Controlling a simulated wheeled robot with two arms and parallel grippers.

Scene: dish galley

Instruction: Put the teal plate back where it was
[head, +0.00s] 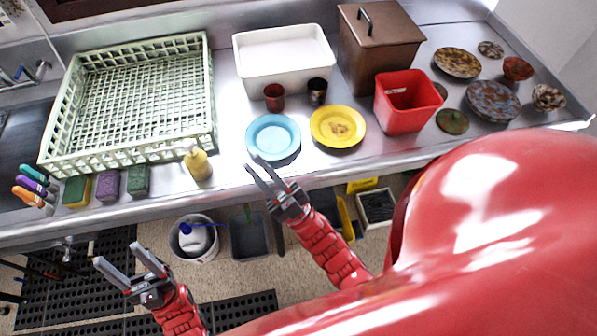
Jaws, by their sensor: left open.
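The teal plate (273,137), light blue-teal, lies flat on the steel counter in front of the white tub. A yellow plate (337,126) lies just to its right. My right gripper (254,163) is open and empty, its fingertips at the near-left rim of the teal plate in the picture; I cannot tell whether they touch it. My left gripper (116,254) is open and empty, low in front of the counter and well away from the plate.
A green dish rack (62,120) fills the counter's left. A mustard bottle (197,163) stands left of the plate. Behind are two cups (274,97) and a white tub (285,72). A red bin (405,112), a brown box (377,50) and several patterned dishes (492,102) stand right.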

